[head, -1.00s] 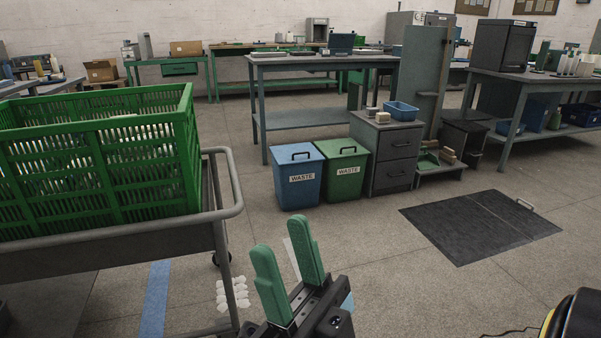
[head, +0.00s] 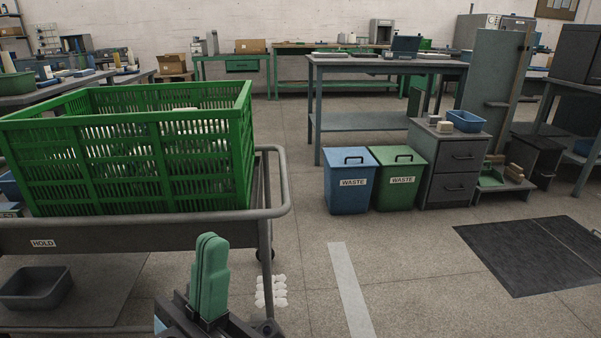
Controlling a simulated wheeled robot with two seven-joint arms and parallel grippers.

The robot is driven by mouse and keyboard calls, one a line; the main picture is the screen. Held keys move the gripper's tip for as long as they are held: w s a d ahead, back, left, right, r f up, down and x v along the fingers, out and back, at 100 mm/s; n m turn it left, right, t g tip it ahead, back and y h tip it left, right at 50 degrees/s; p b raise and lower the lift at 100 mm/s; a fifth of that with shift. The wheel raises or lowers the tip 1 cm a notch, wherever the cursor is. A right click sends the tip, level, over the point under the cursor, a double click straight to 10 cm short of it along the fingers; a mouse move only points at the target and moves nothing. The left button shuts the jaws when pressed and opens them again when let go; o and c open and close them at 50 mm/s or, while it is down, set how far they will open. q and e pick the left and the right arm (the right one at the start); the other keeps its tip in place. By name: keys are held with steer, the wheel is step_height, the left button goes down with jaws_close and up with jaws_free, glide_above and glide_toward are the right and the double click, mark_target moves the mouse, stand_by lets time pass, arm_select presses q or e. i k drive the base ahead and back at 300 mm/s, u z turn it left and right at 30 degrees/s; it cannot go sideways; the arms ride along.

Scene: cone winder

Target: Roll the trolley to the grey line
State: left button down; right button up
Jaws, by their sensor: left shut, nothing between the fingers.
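The trolley (head: 140,233) stands at the left, a grey metal cart with a tubular handle rail at its right end and a "HOLD" label on its side. A green slatted crate (head: 130,165) sits on its top, with pale items showing through the slats. The grey line (head: 348,288) is a pale strip on the floor to the right of the trolley, apart from it. My left gripper (head: 210,242) is shut and empty, in front of the trolley's right end, with its green fingers together. It hides part of the trolley's lower frame. My right gripper is not in view.
A blue waste bin (head: 349,190) and a green waste bin (head: 398,188) stand beyond the line, next to a drawer cabinet (head: 450,175). A dark mat (head: 525,255) lies at the right. White marks (head: 271,291) are on the floor near the trolley. Floor around the line is clear.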

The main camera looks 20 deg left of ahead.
mark_target(106, 255)
steer(key=i, duration=1.7)
steer(key=u, duration=2.45)
